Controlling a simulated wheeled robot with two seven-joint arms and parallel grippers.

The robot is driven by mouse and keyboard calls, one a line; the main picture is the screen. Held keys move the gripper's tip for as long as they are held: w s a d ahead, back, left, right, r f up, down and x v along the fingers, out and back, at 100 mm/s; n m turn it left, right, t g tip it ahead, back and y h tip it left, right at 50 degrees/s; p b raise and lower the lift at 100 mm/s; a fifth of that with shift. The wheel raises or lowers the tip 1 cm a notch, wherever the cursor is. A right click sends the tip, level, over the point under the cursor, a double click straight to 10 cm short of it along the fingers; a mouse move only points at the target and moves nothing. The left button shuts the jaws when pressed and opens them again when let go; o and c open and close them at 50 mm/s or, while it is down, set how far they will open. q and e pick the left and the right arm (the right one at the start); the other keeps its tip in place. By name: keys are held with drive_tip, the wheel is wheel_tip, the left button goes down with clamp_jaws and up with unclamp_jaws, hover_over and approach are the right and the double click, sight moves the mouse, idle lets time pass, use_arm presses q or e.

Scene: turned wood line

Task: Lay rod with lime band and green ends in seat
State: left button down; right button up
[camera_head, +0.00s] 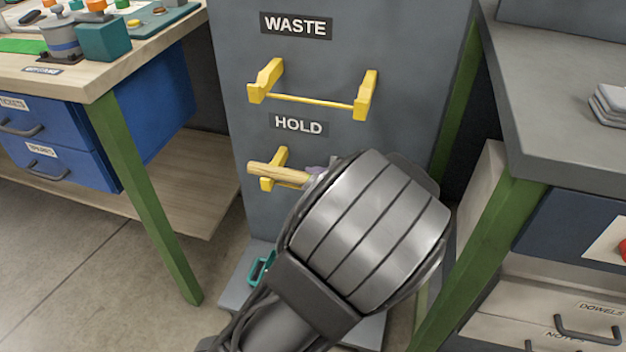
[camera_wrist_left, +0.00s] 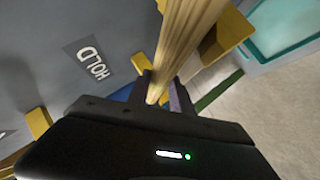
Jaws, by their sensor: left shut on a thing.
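A pale wooden rod (camera_head: 268,172) lies across the left yellow bracket of the HOLD seat (camera_head: 281,156). The other HOLD bracket is hidden behind my arm in the head view. My left gripper (camera_head: 318,175) is shut on the rod, mostly hidden by its own wrist. In the left wrist view the rod (camera_wrist_left: 190,35) runs up from between the fingers (camera_wrist_left: 160,90), beside a yellow bracket (camera_wrist_left: 230,32). No lime band or green end shows on the visible part. I cannot tell whether the rod rests on the bracket. My right gripper is not in view.
Above, the WASTE seat has two yellow brackets with a thin yellow bar (camera_head: 310,100) between them. A wooden bench (camera_head: 110,75) with blue drawers stands left, a grey-topped bench (camera_head: 560,130) right. A teal handle (camera_head: 262,268) is low by the panel's foot.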

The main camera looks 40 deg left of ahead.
use_arm(q)
drive_tip(key=c, duration=1.1)
unclamp_jaws()
drive_tip(key=shift+r, duration=0.15)
drive_tip(key=shift+r+p, duration=0.15)
drive_tip(key=shift+p, duration=0.35)
drive_tip(key=shift+d+r, duration=0.2)
drive_tip(key=shift+d, duration=0.05)
drive_tip(key=p+v, duration=0.3)
drive_tip(key=v, duration=0.8)
drive_tip(key=shift+s+d, duration=0.1)
drive_tip(key=shift+d, duration=0.05)
